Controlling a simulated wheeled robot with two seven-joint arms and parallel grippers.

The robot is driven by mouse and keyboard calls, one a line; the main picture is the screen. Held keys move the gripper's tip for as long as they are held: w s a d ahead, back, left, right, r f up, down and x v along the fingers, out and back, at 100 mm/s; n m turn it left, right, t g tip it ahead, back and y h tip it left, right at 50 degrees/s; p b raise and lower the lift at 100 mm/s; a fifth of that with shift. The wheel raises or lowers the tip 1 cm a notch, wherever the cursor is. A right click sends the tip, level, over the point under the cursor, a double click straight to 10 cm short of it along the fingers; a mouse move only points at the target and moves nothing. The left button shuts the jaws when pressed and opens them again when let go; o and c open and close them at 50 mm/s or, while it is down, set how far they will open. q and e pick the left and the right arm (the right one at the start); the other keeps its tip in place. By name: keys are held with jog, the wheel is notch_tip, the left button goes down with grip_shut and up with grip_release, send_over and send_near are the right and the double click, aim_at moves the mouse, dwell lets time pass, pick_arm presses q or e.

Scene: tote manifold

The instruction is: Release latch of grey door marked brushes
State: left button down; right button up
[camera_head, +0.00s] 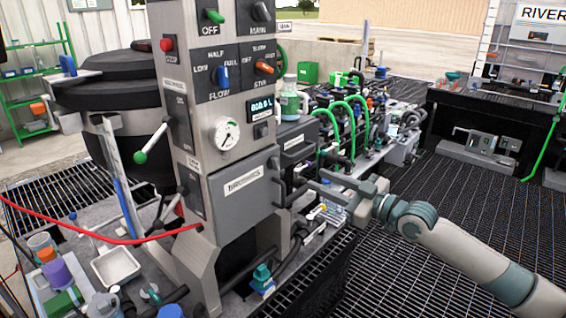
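The grey door (238,206) with a white label, its small lettering blurred but seemingly "brushes", is on the front of the grey control column and looks shut. A dark latch handle (278,190) stands at the door's right edge. My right gripper (312,180) reaches in from the right, its fingers pointing left towards the latch. Its two fingers look apart, with nothing seen between them. The fingertips are close to the latch side; I cannot tell if they touch it. My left gripper is not in view.
Above the door are a gauge (224,134), switches and a display. Green hoses and fittings (345,125) crowd the bench behind my gripper. A red hose (120,240) and a white tray (116,265) are at left. Open grating (400,270) lies at right.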

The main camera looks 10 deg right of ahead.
aim_at(278, 162)
jog(key=p+x, duration=0.3)
jog(key=x, duration=0.9)
jog(key=shift+w+a, duration=0.6)
jog(key=shift+w, duration=0.15)
grip_shut()
